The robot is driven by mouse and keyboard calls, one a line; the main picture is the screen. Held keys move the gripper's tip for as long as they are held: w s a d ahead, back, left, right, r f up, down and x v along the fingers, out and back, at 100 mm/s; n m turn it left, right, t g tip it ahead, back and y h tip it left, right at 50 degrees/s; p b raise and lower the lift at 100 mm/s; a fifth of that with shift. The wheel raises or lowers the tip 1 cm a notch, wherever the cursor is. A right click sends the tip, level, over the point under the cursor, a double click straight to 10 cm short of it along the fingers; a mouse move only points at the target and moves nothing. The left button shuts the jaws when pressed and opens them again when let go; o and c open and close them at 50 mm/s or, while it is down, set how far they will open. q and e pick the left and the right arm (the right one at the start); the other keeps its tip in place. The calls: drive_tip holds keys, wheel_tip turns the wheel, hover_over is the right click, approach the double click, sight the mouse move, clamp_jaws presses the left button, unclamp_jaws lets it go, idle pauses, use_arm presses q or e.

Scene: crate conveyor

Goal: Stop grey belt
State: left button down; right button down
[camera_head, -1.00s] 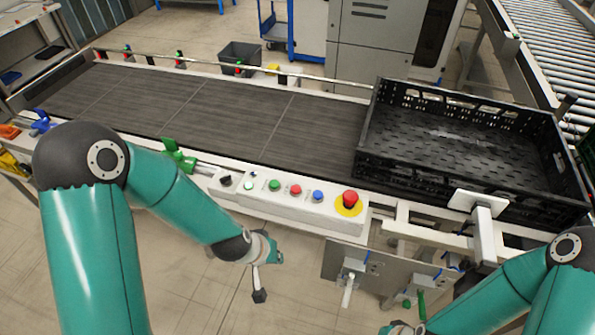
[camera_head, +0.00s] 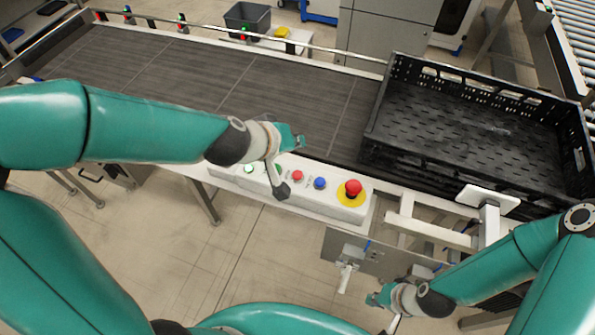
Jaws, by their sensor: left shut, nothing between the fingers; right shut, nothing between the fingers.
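The grey belt (camera_head: 215,80) runs from the left to the black crate on its right end. A white control box (camera_head: 335,203) on its near edge carries a row of buttons. They include a white-green one (camera_head: 248,169), a small red one (camera_head: 298,175), a blue one (camera_head: 320,183) and a large red mushroom button (camera_head: 353,187) on a yellow disc. My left gripper (camera_head: 282,190) is shut and empty, its dark tip over the box's front edge, left of the small red button. It partly hides the green button. My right gripper (camera_head: 392,326) is shut, low at the bottom edge.
The black crate (camera_head: 480,165) is empty. A white pad on an arm (camera_head: 487,199) stands at its near side. Metal plates (camera_head: 350,250) hang below the belt frame. A grey bin (camera_head: 247,18) stands behind the belt. The floor in front is open.

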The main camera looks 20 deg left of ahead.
sight(295, 175)
use_arm(q)
wheel_tip(295, 175, down, 8)
drive_tip(key=b, duration=0.8)
drive_tip(key=shift+f+b, duration=0.35)
drive_tip(key=shift+f, duration=0.1)
drive_tip(key=shift+f, duration=0.1)
idle(0.7)
drive_tip(key=shift+f+b, duration=0.25)
drive_tip(key=shift+b, duration=0.05)
drive_tip(key=shift+s+f+b, duration=0.1)
drive_tip(key=shift+f+b, duration=0.35)
idle(0.6)
drive_tip(key=shift+r, duration=0.1)
drive_tip(key=shift+r+p, duration=0.75)
drive_tip(key=shift+p, duration=0.2)
drive_tip(key=shift+r, duration=0.1)
